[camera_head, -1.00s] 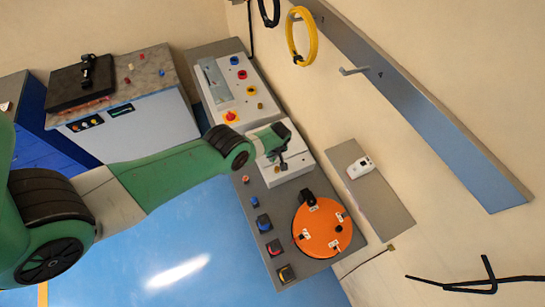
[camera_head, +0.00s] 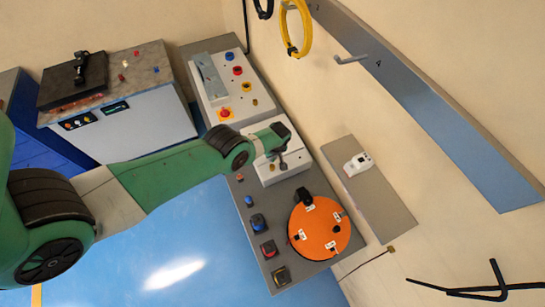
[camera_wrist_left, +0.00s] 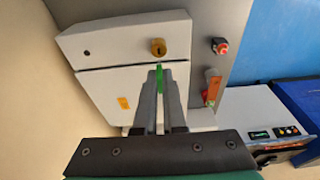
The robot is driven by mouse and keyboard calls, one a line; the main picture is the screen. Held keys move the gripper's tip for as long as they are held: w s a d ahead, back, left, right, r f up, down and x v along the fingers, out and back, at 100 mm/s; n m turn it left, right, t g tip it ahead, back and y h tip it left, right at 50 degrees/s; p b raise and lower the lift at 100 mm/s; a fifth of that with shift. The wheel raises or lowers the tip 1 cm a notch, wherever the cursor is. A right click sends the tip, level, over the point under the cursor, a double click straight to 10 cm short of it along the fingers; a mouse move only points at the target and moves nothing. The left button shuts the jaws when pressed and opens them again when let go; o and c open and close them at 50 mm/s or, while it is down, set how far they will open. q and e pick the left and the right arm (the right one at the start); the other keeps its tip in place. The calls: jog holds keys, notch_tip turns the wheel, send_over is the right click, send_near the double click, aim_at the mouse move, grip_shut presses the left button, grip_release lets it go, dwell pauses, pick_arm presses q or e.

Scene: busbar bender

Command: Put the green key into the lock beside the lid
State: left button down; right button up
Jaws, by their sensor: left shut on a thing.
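My left gripper (camera_wrist_left: 160,100) is shut on the green key (camera_wrist_left: 159,76), which sticks out a little past its fingertips. The brass lock (camera_wrist_left: 158,47) is on the white box's strip beside the lid (camera_wrist_left: 108,92). In the left wrist view the key appears just below the lock with a visible gap; its exact depth from the lock is hard to tell. In the head view, my left gripper (camera_head: 281,158) is over the white box (camera_head: 294,161), and the key is too small to make out. My right gripper is not in view.
An orange disc (camera_head: 320,228) and several coloured buttons stand on the grey panel beside the box. Another control box (camera_head: 225,85) is farther up. A white device (camera_head: 358,164) is on a wall plate at right.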

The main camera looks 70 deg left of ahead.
pick_arm(q)
jog(key=shift+f+b, duration=0.6)
jog(key=shift+f, duration=0.4)
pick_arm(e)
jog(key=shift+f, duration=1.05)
pick_arm(q)
jog(key=shift+f+b, duration=1.7)
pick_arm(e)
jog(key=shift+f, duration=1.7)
pick_arm(q)
jog(key=c, duration=0.9)
grip_release()
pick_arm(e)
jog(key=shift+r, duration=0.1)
pick_arm(q)
jog(key=shift+r, duration=0.15)
